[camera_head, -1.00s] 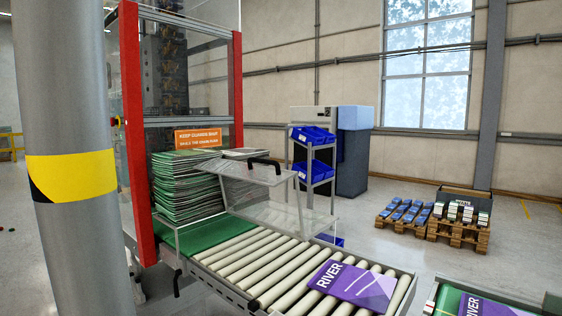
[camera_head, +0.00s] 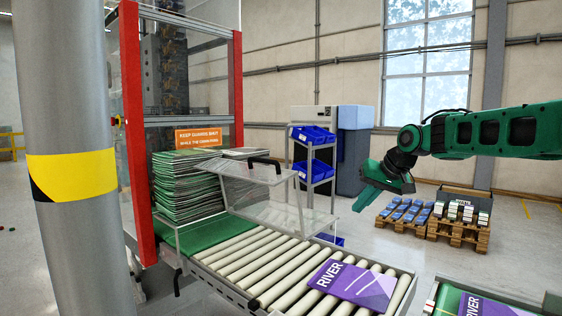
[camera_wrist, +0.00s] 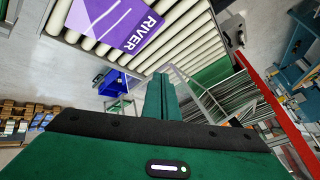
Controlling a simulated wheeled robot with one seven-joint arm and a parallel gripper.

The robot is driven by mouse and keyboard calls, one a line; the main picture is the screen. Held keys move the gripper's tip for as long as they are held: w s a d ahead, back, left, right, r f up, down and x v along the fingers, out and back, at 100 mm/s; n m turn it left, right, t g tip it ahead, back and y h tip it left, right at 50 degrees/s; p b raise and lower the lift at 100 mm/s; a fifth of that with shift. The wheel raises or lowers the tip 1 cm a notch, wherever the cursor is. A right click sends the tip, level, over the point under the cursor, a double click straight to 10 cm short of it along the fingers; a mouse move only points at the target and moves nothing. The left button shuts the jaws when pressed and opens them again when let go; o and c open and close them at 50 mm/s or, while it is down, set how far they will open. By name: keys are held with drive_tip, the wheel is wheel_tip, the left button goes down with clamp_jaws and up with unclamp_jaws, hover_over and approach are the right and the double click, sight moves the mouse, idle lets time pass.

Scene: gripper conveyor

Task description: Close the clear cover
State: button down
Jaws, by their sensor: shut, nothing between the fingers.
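The clear cover (camera_head: 246,184) is a see-through hinged guard with a grey frame, standing tilted open over the conveyor. Its black handle (camera_head: 265,161) is at the upper edge. In the wrist view its frame shows beyond my fingers, partly hidden. My gripper (camera_head: 371,190) is green, shut and empty, pointing down and left in the air to the right of the cover, apart from it. In the wrist view my gripper (camera_wrist: 160,85) shows its fingers together with nothing between them.
A purple RIVER book (camera_head: 355,283) lies on the roller conveyor (camera_head: 262,262). A sign hangs on the red-framed machine (camera_head: 131,120). Blue bins (camera_head: 313,134) stand on a rack behind the cover. Pallets (camera_head: 455,230) with stacks stand at the right. A grey column fills the left.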

drive_tip(key=w+a+r+n+t+y, duration=0.1)
drive_tip(key=w+a+r+n+y, duration=0.2)
drive_tip(key=w+a+r+y, duration=0.95)
drive_tip(key=w+a+h, duration=0.1)
drive_tip(key=w+a, duration=0.1)
drive_tip(key=a, duration=0.1)
drive_tip(key=w+a+r, duration=0.1)
drive_tip(key=w+a, duration=0.1)
drive_tip(key=a, duration=0.1)
drive_tip(key=w+a+h, duration=0.1)
drive_tip(key=w+a, duration=0.2)
drive_tip(key=shift+a+r+h, duration=0.25)
drive_tip(key=shift+a+h, duration=0.1)
drive_tip(key=shift+a, duration=0.05)
drive_tip(key=shift+s+a+f, duration=0.1)
drive_tip(key=shift+s+a, duration=0.05)
drive_tip(key=shift+s, duration=0.15)
drive_tip(key=shift+s+a+f, duration=0.35)
drive_tip(key=shift+s+f, duration=0.15)
drive_tip(key=shift+f, duration=0.15)
drive_tip(key=shift+s+a+f, duration=0.3)
drive_tip(key=shift+s+f, duration=0.2)
drive_tip(key=shift+f, duration=0.1)
